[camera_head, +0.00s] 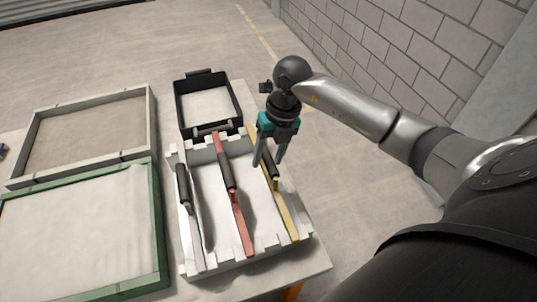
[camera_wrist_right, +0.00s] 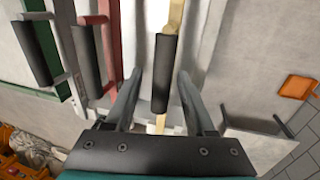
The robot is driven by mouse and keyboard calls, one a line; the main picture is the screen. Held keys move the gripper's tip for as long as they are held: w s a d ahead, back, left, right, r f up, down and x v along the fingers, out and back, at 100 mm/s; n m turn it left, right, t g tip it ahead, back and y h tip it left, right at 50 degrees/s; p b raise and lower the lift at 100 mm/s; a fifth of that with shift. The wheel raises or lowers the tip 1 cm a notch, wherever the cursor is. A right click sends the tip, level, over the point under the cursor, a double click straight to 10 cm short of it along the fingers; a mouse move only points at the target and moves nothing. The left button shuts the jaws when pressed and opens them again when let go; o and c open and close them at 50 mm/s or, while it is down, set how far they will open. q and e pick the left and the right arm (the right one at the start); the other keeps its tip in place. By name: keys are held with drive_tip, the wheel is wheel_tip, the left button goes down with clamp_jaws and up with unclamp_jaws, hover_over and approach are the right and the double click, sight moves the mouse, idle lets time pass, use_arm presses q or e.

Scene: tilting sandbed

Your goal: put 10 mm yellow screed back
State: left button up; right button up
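The yellow screed (camera_head: 286,213) is a long yellow bar with a black handle. It lies lengthwise along the right side of the white notched rack (camera_head: 239,263), and its ends appear to be at the rack's end notches. In the right wrist view its handle (camera_wrist_right: 163,72) stands between the fingers of my right gripper (camera_wrist_right: 158,92), with a gap on both sides. My right gripper (camera_head: 269,160) is open, pointing down over the handle, and not closed on it. How fully the screed sits in the notches is hard to tell. My left gripper is not in view.
A red screed (camera_head: 241,222) and a grey screed (camera_head: 195,235) lie in the same rack to the left. A black-framed tray (camera_head: 178,108) stands behind it. A green-framed sandbed (camera_head: 160,230) and a grey-framed box (camera_head: 153,120) are at left. Open floor lies right of the table.

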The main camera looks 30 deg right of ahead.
drive_tip(key=shift+r+p, duration=0.35)
drive_tip(key=shift+r, duration=0.15)
drive_tip(key=v, duration=1.2)
drive_tip(key=shift+r+p, duration=0.15)
drive_tip(key=shift+p, duration=0.25)
